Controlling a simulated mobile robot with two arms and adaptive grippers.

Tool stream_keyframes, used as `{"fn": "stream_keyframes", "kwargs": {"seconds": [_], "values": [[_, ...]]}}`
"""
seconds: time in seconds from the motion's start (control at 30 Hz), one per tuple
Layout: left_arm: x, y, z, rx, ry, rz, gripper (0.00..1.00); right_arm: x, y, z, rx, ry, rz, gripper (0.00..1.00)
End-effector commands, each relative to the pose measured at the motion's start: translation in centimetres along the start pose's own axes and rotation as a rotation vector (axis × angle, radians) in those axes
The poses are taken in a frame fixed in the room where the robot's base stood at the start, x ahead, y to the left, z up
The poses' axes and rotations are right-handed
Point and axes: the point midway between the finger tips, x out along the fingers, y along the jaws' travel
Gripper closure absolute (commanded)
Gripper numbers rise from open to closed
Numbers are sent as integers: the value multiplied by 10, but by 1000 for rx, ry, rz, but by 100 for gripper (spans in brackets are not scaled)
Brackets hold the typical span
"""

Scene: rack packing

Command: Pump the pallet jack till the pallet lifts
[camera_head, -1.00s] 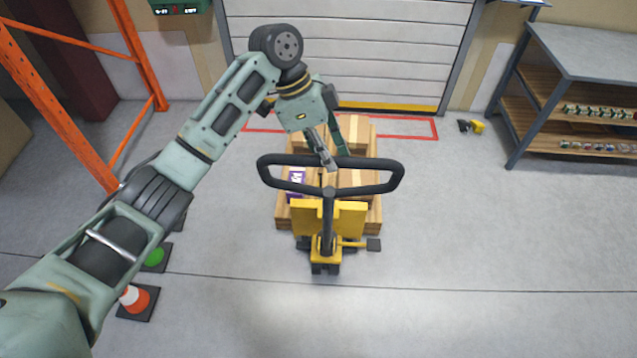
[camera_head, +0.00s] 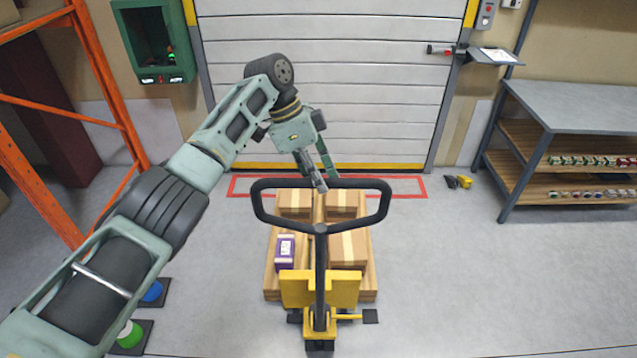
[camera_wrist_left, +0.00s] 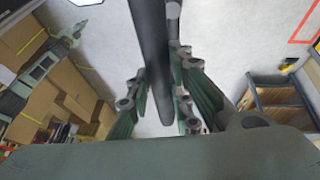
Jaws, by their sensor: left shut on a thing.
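The yellow pallet jack (camera_head: 320,290) faces me, its black loop handle (camera_head: 262,207) rising from its base. My left gripper (camera_head: 322,184) is shut on the far top bar of the loop. In the left wrist view the dark bar (camera_wrist_left: 150,50) runs between the fingers (camera_wrist_left: 163,100). The wooden pallet (camera_head: 270,280) sits over the jack's forks, which are hidden. It carries several cardboard boxes (camera_head: 347,248) and a purple box (camera_head: 285,252). I cannot tell whether the pallet is clear of the floor. A small, blurred arm of mine shows in the left wrist view (camera_wrist_left: 40,80).
A closed shutter door (camera_head: 320,90) stands behind a red floor outline (camera_head: 400,196). An orange rack (camera_head: 45,185) is at left, with small floor markers (camera_head: 130,335) near my arm. A shelf table (camera_head: 575,105) stands at right. Floor right of the jack is clear.

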Motion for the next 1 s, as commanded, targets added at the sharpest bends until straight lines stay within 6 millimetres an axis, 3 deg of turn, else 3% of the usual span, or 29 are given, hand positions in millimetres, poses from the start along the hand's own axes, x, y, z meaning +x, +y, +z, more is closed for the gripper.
{"fn": "stream_keyframes", "kwargs": {"seconds": [0.03,0.57,0.6,0.8,1.0], "values": [[7,-1,6,-7,-11,8,100,2,0,0,0,0,0,100],[7,-3,6,-7,-12,9,100,2,0,2,0,-2,0,100],[7,-3,6,-7,-12,9,78,2,0,2,0,-3,0,100],[4,-3,4,-5,-7,6,61,1,0,4,0,-6,-1,100],[2,-3,2,-4,-4,4,61,1,0,3,0,-4,0,100]]}}
